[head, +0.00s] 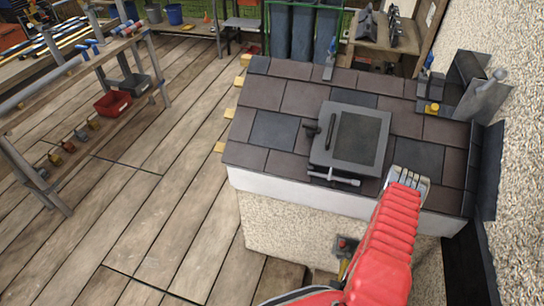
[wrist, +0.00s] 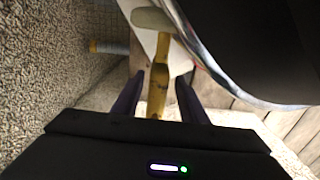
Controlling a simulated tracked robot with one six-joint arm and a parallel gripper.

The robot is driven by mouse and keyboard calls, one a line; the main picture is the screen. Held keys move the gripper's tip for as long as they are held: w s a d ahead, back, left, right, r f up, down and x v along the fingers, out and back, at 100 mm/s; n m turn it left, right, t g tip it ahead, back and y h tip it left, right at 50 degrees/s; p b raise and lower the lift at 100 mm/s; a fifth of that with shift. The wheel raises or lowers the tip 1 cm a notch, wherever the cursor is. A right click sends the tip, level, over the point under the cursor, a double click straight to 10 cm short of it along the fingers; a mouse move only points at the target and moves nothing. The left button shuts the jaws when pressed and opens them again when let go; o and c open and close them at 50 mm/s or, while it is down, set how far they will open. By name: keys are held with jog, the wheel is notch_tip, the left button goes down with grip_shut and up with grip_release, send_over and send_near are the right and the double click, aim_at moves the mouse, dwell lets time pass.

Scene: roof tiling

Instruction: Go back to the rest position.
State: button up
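My red arm (head: 385,245) reaches up from the bottom of the head view, in front of the right front of the small tiled roof (head: 300,97). My gripper (wrist: 160,75) shows in the wrist view with its two dark fingers apart. A yellow handle-like piece (wrist: 157,95) with a pale rounded top lies in line with the gap between the fingers. Clear space shows on both sides of it, so the fingers do not grip it. My fingers cannot be made out in the head view.
A framed roof window (head: 356,138) sits in the brown and grey tiles, with a grey T-shaped piece (head: 334,178) at its lower edge. A rough wall (head: 522,150) stands close on the right. The plank floor (head: 170,200) at left is open. A workbench with bins (head: 113,103) stands beyond.

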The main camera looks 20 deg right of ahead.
notch_tip(320, 180, down, 3)
jog(key=shift+r, duration=0.1)
jog(key=shift+d, duration=0.15)
jog(key=shift+s+d+n, duration=0.3)
jog(key=shift+d, duration=0.05)
jog(key=shift+a, duration=0.1)
